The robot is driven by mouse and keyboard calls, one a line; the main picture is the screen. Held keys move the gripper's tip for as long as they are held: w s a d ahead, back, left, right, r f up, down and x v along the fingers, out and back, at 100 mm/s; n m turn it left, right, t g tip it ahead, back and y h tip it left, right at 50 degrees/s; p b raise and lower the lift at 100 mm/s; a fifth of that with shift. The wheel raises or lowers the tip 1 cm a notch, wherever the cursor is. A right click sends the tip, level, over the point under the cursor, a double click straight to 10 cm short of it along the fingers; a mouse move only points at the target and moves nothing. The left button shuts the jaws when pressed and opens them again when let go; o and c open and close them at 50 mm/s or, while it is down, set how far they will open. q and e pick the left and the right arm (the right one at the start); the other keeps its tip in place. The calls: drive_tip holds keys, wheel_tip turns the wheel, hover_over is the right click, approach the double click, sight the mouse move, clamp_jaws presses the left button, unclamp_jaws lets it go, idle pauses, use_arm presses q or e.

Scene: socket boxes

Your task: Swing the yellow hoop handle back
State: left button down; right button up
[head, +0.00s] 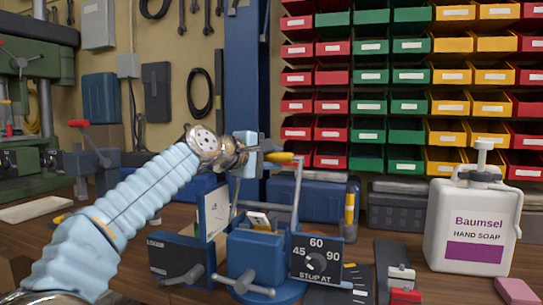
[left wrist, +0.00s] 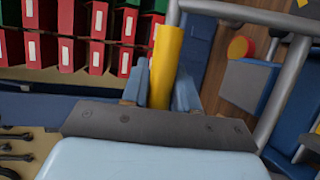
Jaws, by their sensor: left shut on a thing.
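The yellow hoop handle (head: 284,157) is a yellow grip on a grey tube hoop (head: 297,195), which stands up from a blue vise-like device (head: 256,252) on the bench. My left gripper (head: 262,152) reaches in from the left and is shut on the yellow grip. In the left wrist view the grip (left wrist: 167,55) stands between the two blue-grey fingers, and the grey hoop (left wrist: 285,90) runs off to the right. A black dial plate (head: 316,260) marked 45, 60, 90 and STOP AT is at the device's front right. My right gripper is not in view.
A white hand soap bottle (head: 470,225) stands at the right. A pink block (head: 516,291) and a red-and-white clamp-like piece (head: 403,285) lie at the front right. A blue post (head: 246,70) and rows of red, green and yellow bins (head: 370,130) are behind the hoop.

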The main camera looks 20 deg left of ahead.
use_arm(q)
drive_tip(key=shift+w+d+f, duration=0.1)
drive_tip(key=shift+w+f, duration=0.05)
drive_tip(key=shift+f, duration=0.5)
drive_tip(key=c, duration=0.9)
unclamp_jaws()
drive_tip(key=shift+c, duration=0.2)
drive_tip(key=shift+r, duration=0.25)
drive_tip(key=shift+s+a+r, duration=0.15)
drive_tip(key=shift+s+a, duration=0.15)
drive_tip(key=shift+s, duration=0.2)
drive_tip(key=b+v, duration=0.2)
drive_tip(key=v, duration=1)
drive_tip(key=shift+s+a+r, duration=0.15)
drive_tip(key=shift+s+r, duration=0.05)
drive_tip(key=shift+s, duration=0.15)
